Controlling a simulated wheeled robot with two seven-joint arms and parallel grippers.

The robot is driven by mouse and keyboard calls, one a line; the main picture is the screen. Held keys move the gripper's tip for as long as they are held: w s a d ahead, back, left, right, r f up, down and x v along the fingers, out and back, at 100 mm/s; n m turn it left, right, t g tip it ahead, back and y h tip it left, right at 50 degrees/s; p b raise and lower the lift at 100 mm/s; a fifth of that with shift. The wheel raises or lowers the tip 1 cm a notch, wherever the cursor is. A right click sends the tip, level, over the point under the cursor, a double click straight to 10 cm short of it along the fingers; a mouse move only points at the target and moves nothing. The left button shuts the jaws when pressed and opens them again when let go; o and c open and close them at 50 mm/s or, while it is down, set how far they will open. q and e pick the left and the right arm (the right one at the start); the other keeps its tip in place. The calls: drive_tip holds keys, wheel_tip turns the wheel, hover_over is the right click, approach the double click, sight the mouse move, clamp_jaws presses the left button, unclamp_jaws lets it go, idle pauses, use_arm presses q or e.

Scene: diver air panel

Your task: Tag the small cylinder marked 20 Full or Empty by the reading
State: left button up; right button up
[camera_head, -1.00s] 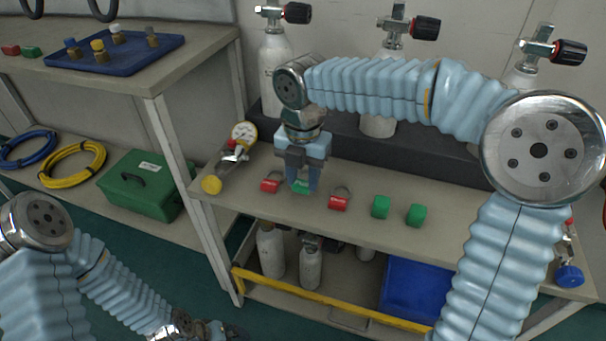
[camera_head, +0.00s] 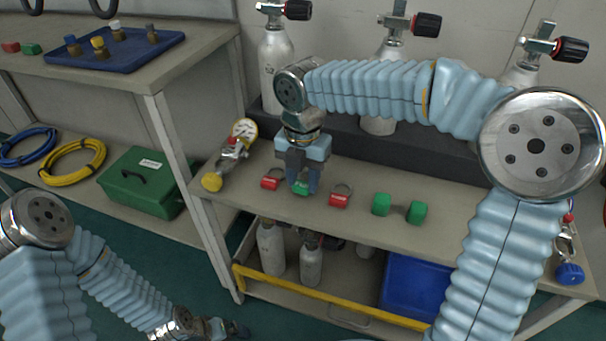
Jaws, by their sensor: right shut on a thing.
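My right gripper (camera_head: 303,188) points down over the middle bench (camera_head: 420,240) and is shut on a green tag (camera_head: 300,189). The fingers hide most of that tag; it is at bench level, and I cannot tell whether it still touches. A red tag with a ring lies on each side: one left (camera_head: 271,182), one right (camera_head: 339,197). Small grey-white cylinders stand on the lower shelf, one at left (camera_head: 270,250) and one beside it (camera_head: 311,262). I cannot read a 20 on any. My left gripper (camera_head: 228,328) is low at the bottom edge, small and dark.
A gauge (camera_head: 244,129) on a fitting with a yellow knob lies at the bench's left end. Two green blocks (camera_head: 381,204) sit right of the tags. Tall valved cylinders (camera_head: 279,75) stand behind. A yellow rail (camera_head: 330,305) and blue bin (camera_head: 415,285) are below.

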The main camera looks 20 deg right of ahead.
sight(303, 183)
drive_tip(key=shift+p, duration=0.3)
idle(0.4)
drive_tip(key=shift+f, duration=0.55)
idle(0.3)
drive_tip(key=o, duration=1.1)
wheel_tip(303, 183, up, 14)
drive_tip(key=p, duration=0.1)
drive_tip(key=shift+p, duration=0.35)
drive_tip(key=shift+f, duration=0.1)
